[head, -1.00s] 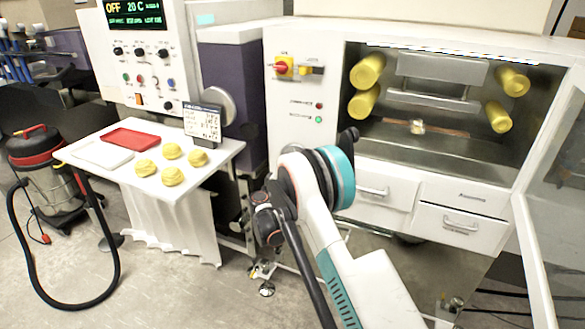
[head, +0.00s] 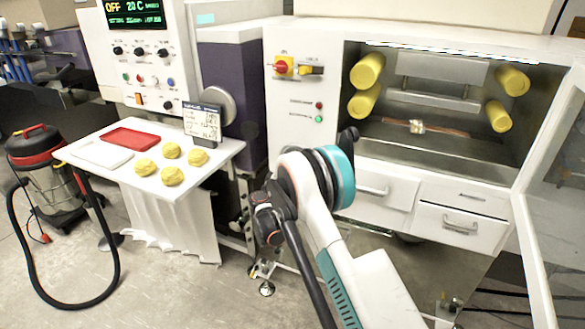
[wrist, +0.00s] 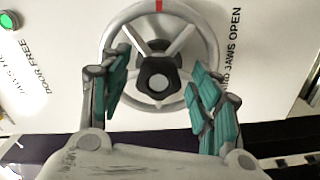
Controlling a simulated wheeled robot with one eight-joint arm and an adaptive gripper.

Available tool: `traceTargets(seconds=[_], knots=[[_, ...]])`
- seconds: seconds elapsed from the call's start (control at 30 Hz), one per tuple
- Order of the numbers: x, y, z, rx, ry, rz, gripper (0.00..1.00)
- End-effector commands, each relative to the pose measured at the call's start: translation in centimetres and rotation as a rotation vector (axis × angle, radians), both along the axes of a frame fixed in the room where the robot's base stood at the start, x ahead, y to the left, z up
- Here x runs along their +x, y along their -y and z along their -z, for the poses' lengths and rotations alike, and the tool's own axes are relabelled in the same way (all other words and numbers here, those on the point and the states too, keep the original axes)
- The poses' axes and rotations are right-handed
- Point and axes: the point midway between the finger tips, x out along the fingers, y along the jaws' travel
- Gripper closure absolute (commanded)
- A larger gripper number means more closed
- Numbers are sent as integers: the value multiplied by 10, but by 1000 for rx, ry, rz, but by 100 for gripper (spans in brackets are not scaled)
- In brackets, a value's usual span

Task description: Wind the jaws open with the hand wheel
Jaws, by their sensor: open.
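The hand wheel (wrist: 158,8) fills the upper middle of the wrist view. It has a grey rim, spokes, a dark hub with a pale centre and a red mark at the top of the rim. My gripper (wrist: 160,66) is open, its teal-padded fingers on either side of the hub, over the lower part of the wheel. I cannot tell whether they touch it. The panel lettering beside the wheel includes "JAWS OPEN". In the head view, the wheel and gripper are not clearly seen; my arm blocks that area.
An open cabinet (head: 395,152) with yellow rollers (head: 367,71) and grey plates (head: 441,68) stands at the right. Its transparent door (head: 560,180) stands open. A white table (head: 222,155) with yellow lumps (head: 172,176) is at left. A red-and-grey vacuum (head: 45,175) and its hose stand on the floor.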

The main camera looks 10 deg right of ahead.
Motion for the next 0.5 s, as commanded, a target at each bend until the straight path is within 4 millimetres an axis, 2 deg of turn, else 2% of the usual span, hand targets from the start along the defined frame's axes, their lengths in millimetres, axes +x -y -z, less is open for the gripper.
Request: traceTargets(seconds=[0.23, 0.5], knots=[[-15, -12, -1, 0, 0, -2, 43], [-59, -44, 0, 0, 0, -3, 43]])
